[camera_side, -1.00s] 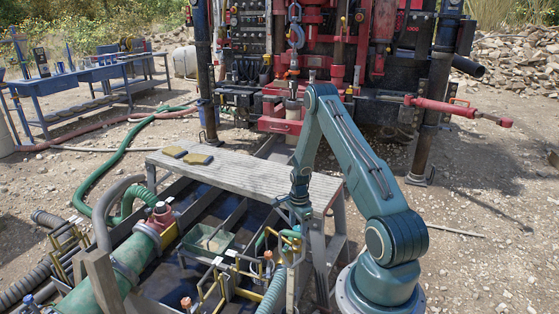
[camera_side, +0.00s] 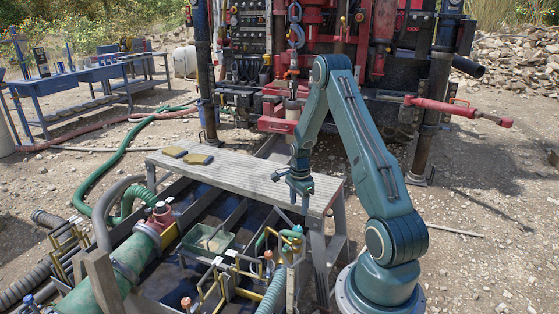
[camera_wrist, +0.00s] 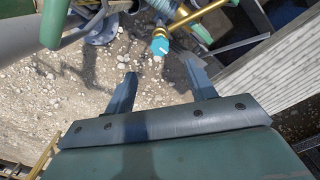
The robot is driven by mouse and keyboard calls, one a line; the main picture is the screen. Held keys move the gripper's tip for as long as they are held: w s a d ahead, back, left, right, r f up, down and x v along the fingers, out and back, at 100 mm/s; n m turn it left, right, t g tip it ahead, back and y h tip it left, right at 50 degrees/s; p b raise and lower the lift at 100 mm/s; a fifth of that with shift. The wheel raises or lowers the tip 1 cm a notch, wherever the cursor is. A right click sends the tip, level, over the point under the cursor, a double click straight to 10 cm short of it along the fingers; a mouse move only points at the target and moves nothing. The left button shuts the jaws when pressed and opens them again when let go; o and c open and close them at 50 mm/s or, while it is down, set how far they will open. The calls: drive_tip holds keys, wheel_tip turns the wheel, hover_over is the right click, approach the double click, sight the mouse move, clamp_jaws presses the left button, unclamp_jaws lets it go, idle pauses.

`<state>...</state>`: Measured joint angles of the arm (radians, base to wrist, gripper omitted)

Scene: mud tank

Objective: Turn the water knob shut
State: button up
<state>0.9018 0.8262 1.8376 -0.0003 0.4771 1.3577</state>
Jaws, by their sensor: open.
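The water knob (camera_wrist: 160,46) is a small cyan cap with a white mark, on a brass fitting, in the upper middle of the wrist view. It lies beyond the fingertips and between their lines, apart from them. My gripper (camera_wrist: 160,76) is open and empty, with bare ground showing between its fingers. In the side view my gripper (camera_side: 293,190) hangs beside the right end of the grey plank walkway, above the hoses and valves at the tank's edge.
The plank walkway (camera_side: 240,176) crosses the tank beside my gripper and fills the right of the wrist view. Brass pipe (camera_wrist: 195,18) and a green hose lie close to the knob. Yellow-handled valves (camera_side: 240,270) stand below. Two tan pads (camera_side: 197,159) lie on the walkway.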

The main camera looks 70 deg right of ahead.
drive_tip(key=shift+r, duration=1.95)
drive_tip(key=w+a+r+n+t+h, duration=0.1)
drive_tip(key=w+a+r+n, duration=0.1)
drive_tip(key=a+r+n, duration=0.6)
drive_tip(key=w+a+r+n+t, duration=0.15)
drive_tip(key=a+r+n, duration=0.25)
drive_tip(key=a+r, duration=0.8)
drive_tip(key=s+a+r+n+t, duration=0.1)
drive_tip(key=s+a+r+n, duration=0.3)
drive_tip(key=s+a+n, duration=0.3)
drive_tip(key=s+a+r+n+t+y, duration=0.1)
drive_tip(key=s+a+r+n, duration=0.3)
drive_tip(key=a, duration=0.5)
drive_tip(key=shift+s+r+n+t, duration=0.15)
drive_tip(key=shift+s+n+t, duration=0.4)
drive_tip(key=shift+s+n, duration=0.95)
drive_tip(key=shift+s, duration=0.1)
